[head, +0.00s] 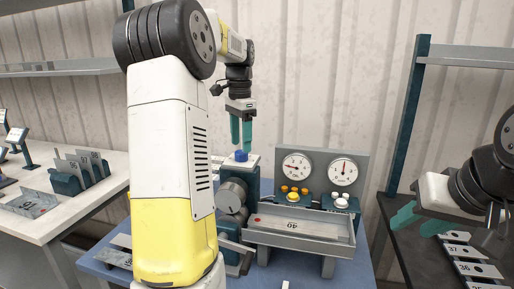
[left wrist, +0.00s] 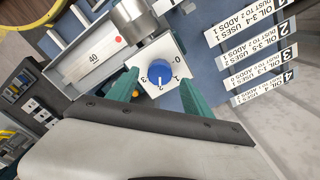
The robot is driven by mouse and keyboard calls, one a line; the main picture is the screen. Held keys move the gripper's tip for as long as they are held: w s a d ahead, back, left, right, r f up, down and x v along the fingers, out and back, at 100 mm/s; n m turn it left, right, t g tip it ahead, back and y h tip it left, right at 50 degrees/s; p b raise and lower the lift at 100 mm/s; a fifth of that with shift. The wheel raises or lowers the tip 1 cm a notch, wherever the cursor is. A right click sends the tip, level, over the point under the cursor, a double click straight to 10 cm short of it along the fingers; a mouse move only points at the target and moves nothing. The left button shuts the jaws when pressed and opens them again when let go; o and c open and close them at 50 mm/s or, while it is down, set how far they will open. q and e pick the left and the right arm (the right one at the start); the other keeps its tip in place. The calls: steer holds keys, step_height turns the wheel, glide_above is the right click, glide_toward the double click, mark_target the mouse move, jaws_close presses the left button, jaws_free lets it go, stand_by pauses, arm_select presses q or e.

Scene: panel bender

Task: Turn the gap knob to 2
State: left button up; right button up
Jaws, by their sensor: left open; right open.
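The gap knob is a round blue knob (head: 240,155) on top of the bender's left post. In the left wrist view the knob (left wrist: 159,72) sits on a white dial plate (left wrist: 147,58) numbered 0 to 3. A small pale mark on the knob seems to point toward the 2. My left gripper (head: 241,142) points down just above the knob. In the left wrist view its open teal fingers (left wrist: 158,84) stand on either side of the dial, apart from the knob. My right gripper (head: 419,221) is open and empty at the right, over the dark rack.
Two gauges (head: 319,155) stand behind a yellow button (head: 294,196) and a white button (head: 341,203). A tray (head: 300,238) holds a plate marked 40. A white table (head: 100,205) with metal pieces is at left, a dark rack (head: 400,255) at right. Rule cards (left wrist: 262,75) show in the wrist view.

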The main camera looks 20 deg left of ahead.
mark_target(241, 152)
arm_select(q)
step_height(241, 152, up, 5)
steer(key=shift+r, duration=0.1)
